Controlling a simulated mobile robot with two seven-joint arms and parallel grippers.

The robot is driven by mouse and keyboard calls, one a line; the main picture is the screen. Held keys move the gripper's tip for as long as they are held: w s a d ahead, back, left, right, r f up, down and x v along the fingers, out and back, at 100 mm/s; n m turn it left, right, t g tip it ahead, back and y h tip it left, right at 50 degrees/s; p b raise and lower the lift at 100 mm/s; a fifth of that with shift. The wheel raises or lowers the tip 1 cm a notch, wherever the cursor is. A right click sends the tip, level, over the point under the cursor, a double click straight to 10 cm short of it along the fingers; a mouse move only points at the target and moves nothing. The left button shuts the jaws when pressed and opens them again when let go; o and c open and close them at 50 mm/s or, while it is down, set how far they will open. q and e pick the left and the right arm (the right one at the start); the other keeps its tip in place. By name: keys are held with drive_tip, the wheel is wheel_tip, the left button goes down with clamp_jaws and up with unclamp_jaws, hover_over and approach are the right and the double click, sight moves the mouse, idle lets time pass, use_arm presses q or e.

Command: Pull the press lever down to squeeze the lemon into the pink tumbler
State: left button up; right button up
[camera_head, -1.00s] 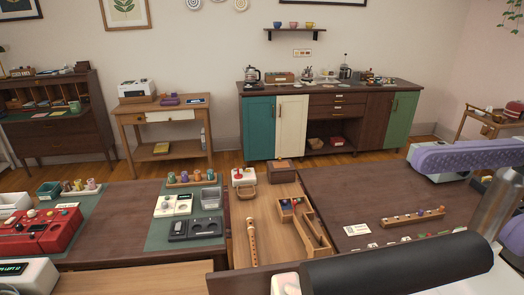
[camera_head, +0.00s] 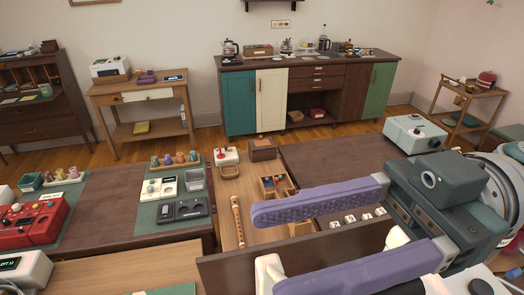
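My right gripper (camera_head: 265,249) comes in from the right, large in the foreground. Its two long purple padded fingers are wide apart with nothing between them. My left gripper is not in view. I cannot surely make out the press, its lever, the lemon or the pink tumbler. Several small kitchen items stand on the long sideboard (camera_head: 263,66) at the back wall, too small to identify surely.
Wooden tables in front hold a red console (camera_head: 35,222), a green mat with gadgets, a wooden flute (camera_head: 238,220) and small boxes. A side table (camera_head: 143,98) stands back left, a trolley (camera_head: 468,98) back right. Wooden floor shows between the tables and sideboard.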

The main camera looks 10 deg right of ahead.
drive_tip(key=shift+c, duration=0.3)
clamp_jaws()
idle(1.1)
drive_tip(key=shift+o, duration=0.3)
unclamp_jaws()
